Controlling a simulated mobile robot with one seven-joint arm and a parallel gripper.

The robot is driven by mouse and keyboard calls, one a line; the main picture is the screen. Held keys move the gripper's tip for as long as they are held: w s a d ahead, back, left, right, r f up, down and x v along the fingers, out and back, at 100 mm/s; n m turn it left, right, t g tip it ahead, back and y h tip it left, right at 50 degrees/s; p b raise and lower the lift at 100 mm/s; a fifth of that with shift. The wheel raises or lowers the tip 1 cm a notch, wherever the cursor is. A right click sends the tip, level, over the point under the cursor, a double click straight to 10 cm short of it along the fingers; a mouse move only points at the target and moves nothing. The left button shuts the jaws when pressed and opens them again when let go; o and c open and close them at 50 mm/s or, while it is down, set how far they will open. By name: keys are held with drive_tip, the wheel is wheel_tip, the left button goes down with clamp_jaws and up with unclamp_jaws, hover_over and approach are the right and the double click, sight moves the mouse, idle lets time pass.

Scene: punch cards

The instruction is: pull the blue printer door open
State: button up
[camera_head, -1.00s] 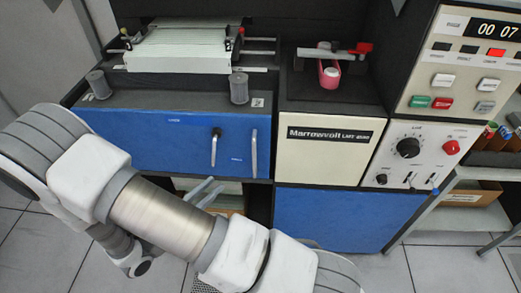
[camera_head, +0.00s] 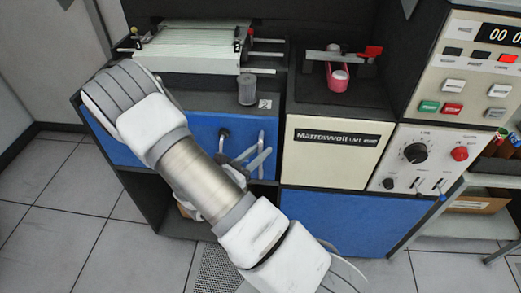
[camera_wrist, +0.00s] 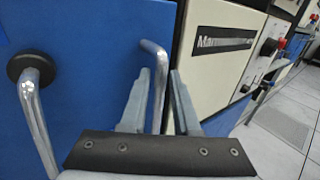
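The blue printer door (camera_head: 203,125) is the wide blue panel on the left cabinet, and it looks closed. It fills the left of the wrist view (camera_wrist: 90,60). A bent metal bar handle (camera_wrist: 156,52) stands near its right edge. To the left is a metal lever (camera_wrist: 36,115) on a round black base. My gripper (camera_wrist: 162,72) is open, with one finger on each side of the bar handle; I cannot tell whether either finger touches it. In the head view my gripper (camera_head: 257,155) is in front of the door's right part, and my arm hides the door's middle.
A cream Marrowvolt panel (camera_head: 330,155) adjoins the door on the right, with another blue panel (camera_head: 350,218) below it. A control panel with a knob (camera_head: 416,153) is farther right. A grey cylinder (camera_head: 247,90) stands above the door. Tiled floor (camera_head: 80,215) is clear at left.

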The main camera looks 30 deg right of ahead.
drive_tip(key=shift+w+d, duration=0.1)
drive_tip(key=shift+d, duration=0.1)
clamp_jaws()
idle(1.4)
